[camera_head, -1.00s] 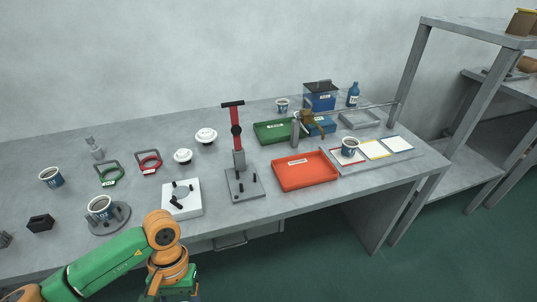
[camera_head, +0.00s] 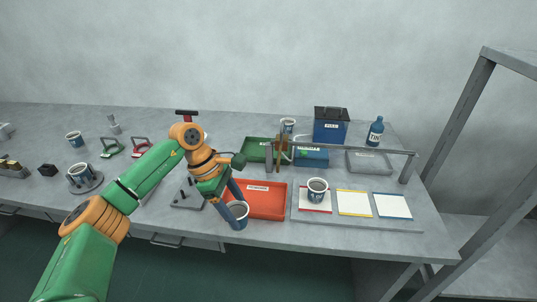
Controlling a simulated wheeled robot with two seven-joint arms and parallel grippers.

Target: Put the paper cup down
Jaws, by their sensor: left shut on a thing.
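My left gripper (camera_head: 237,204) is shut on a blue-and-white paper cup (camera_head: 239,213). It holds the cup at the front edge of the red tray (camera_head: 268,202); I cannot tell how high above the table the cup is. A second cup (camera_head: 317,190) stands upright on the red-bordered card of the grey board (camera_head: 300,218), to the right of the tray. That board also has a yellow-bordered card (camera_head: 354,203) and a blue-bordered card (camera_head: 393,206), both bare. My right gripper is not in view.
A grey rail frame (camera_head: 350,149) rises behind the cards. A green tray (camera_head: 257,150), blue bin (camera_head: 330,128), blue bottle (camera_head: 375,132) and wire-grey tray (camera_head: 368,163) are at the back.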

